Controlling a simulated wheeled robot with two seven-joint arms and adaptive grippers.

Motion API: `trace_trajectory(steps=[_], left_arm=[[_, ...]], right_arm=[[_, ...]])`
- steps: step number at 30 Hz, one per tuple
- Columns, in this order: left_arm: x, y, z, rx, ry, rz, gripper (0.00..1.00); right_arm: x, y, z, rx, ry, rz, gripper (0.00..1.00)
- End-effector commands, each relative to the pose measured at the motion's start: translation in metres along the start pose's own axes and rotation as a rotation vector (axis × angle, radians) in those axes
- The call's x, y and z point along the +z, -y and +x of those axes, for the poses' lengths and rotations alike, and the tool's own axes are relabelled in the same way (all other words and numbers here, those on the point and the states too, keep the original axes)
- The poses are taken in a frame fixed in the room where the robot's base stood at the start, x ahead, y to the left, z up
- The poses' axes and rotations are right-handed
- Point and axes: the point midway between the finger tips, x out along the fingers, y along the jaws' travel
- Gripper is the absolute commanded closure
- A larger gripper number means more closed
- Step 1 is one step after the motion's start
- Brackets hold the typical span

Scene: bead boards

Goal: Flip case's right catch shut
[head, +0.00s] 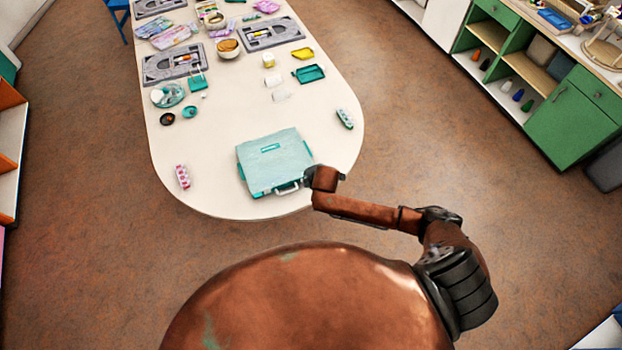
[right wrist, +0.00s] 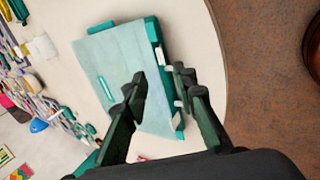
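The pale teal case (head: 272,160) lies with its lid down near the table's rounded front end; it also shows in the right wrist view (right wrist: 118,75). Its pale handle (head: 287,189) is on the front edge. In the right wrist view, a small white piece (right wrist: 163,57) on that edge looks like the right catch; whether it is flipped shut I cannot tell. Another white piece (right wrist: 177,121) sits lower on the edge. My right gripper (right wrist: 160,78) is open, its fingers apart and empty over the case's front edge. Contact is unclear. My left gripper is out of view.
A pink patterned item (head: 183,176) lies left of the case and a green-and-white one (head: 345,118) right of it. Trays, bowls and grey boards (head: 272,33) crowd the table's far part.

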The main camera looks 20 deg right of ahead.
Motion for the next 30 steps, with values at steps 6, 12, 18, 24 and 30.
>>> trace_trajectory(steps=[6, 12, 18, 24, 30], left_arm=[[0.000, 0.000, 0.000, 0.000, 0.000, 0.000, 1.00], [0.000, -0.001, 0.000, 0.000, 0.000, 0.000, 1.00], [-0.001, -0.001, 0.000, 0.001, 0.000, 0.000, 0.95], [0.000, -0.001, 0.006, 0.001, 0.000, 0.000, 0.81], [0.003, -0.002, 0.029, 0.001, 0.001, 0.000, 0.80]], right_arm=[[0.000, 0.000, -0.022, -0.001, 0.000, 0.000, 0.74], [0.000, 0.001, -0.026, -0.001, 0.001, 0.001, 0.74], [0.000, 0.001, -0.025, -0.002, 0.000, 0.004, 0.74], [-0.003, 0.029, -0.012, -0.024, -0.022, 0.141, 0.74], [0.030, 0.107, 0.063, -0.072, -0.005, 0.467, 0.74]])
